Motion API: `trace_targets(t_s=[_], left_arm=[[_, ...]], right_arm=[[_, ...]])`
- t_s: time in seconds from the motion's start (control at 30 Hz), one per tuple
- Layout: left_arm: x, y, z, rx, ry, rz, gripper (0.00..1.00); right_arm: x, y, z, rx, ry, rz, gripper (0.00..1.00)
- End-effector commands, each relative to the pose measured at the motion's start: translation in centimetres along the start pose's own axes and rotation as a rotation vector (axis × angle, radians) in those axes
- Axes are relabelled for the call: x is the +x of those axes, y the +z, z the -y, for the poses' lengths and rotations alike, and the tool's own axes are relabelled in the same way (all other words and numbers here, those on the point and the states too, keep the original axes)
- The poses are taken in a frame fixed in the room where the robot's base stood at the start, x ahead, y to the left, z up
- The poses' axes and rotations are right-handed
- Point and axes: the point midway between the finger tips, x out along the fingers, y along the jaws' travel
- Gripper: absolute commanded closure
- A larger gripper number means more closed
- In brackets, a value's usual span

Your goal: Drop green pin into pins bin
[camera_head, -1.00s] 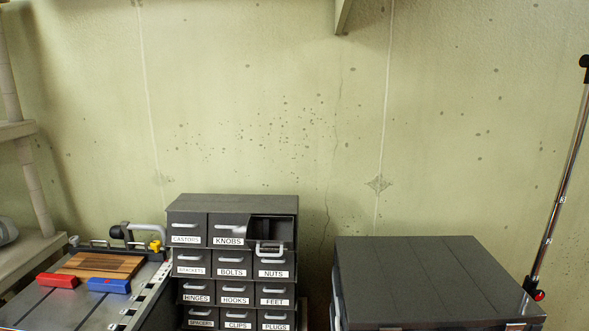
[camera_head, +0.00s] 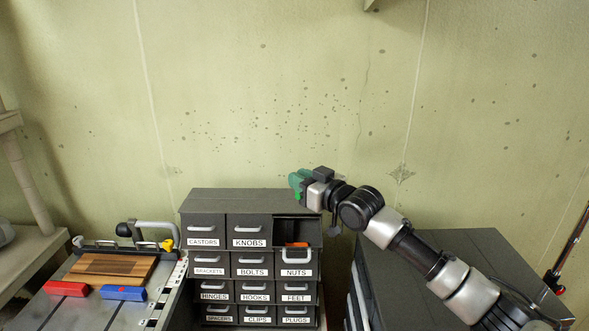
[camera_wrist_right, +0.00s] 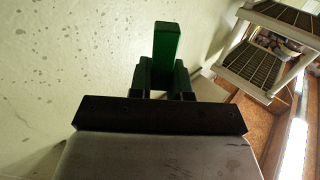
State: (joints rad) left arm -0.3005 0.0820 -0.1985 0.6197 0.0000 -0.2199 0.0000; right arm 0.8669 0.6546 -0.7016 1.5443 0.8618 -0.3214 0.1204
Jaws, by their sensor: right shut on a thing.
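My right gripper (camera_head: 300,181) is above the top right corner of the dark drawer cabinet (camera_head: 236,199). It is shut on the green pin (camera_wrist_right: 167,42), which sticks out beyond the dark green fingers in the right wrist view. In the head view the pin is small and partly hidden by the gripper. Below the gripper, the top right bin (camera_head: 283,228) of the cabinet is open, and an orange thing (camera_head: 297,244) shows in it. I cannot read a label on this bin, and no label reading pins shows. My left gripper is not in view.
The other labelled drawers, such as KNOBS (camera_head: 249,230) and NUTS (camera_head: 296,262), look shut. A bench at left holds a wooden board (camera_head: 110,267), a red block (camera_head: 66,289) and a blue block (camera_head: 123,293). A dark cabinet (camera_head: 440,240) stands at right, under my arm.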

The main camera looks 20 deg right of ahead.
Motion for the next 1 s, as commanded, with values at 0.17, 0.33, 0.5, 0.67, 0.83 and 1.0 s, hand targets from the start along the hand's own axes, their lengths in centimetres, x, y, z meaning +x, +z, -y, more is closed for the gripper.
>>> trace_targets(t_s=[0.17,0.33,0.5,0.67,0.83,1.0], left_arm=[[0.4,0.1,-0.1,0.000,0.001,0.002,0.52],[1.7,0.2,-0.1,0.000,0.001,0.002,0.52],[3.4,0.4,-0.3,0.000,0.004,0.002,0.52],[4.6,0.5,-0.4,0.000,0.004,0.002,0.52],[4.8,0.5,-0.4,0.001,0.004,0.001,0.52],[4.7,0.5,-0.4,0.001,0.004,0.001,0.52]], right_arm=[[0.0,0.0,-0.5,0.000,0.005,0.002,1.00],[0.0,1.6,-0.5,0.000,0.004,0.002,1.00],[0.0,3.8,-0.4,0.001,0.004,0.001,1.00],[0.0,5.3,-0.4,0.001,0.004,0.001,1.00],[0.0,5.6,-0.4,0.000,0.004,0.000,1.00],[0.0,5.5,-0.4,0.001,0.004,0.000,1.00]])
